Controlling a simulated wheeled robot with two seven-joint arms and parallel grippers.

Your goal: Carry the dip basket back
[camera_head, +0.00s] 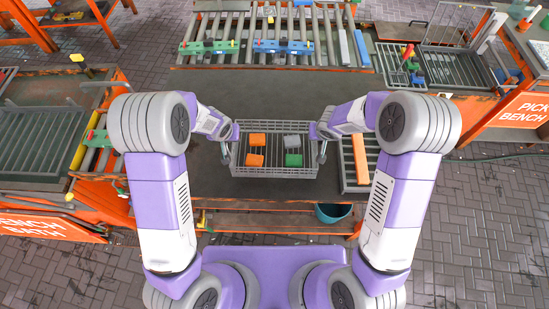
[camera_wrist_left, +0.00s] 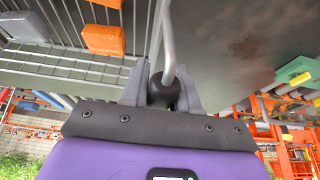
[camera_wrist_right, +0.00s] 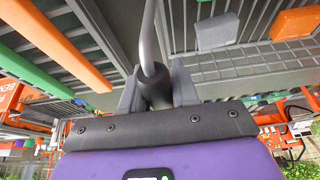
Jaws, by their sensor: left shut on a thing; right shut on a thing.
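The dip basket (camera_head: 274,171) is a grey wire basket on or just above the dark bench in front of me; I cannot tell whether it touches. In it lie two orange blocks (camera_head: 256,149), a grey block (camera_head: 291,142) and a green block (camera_head: 293,160). My left gripper (camera_head: 227,146) is shut on the basket's left handle, a bent grey bar that shows in the left wrist view (camera_wrist_left: 167,40). My right gripper (camera_head: 322,146) is shut on the right handle, seen in the right wrist view (camera_wrist_right: 147,40).
A rack (camera_head: 350,180) with an orange bar (camera_head: 360,159) stands close right of the basket. Behind is a roller conveyor (camera_head: 335,45) with green and blue fixtures. The quench bath (camera_head: 30,145) is at left, the pick bench (camera_head: 525,105) at right. The bench behind the basket is clear.

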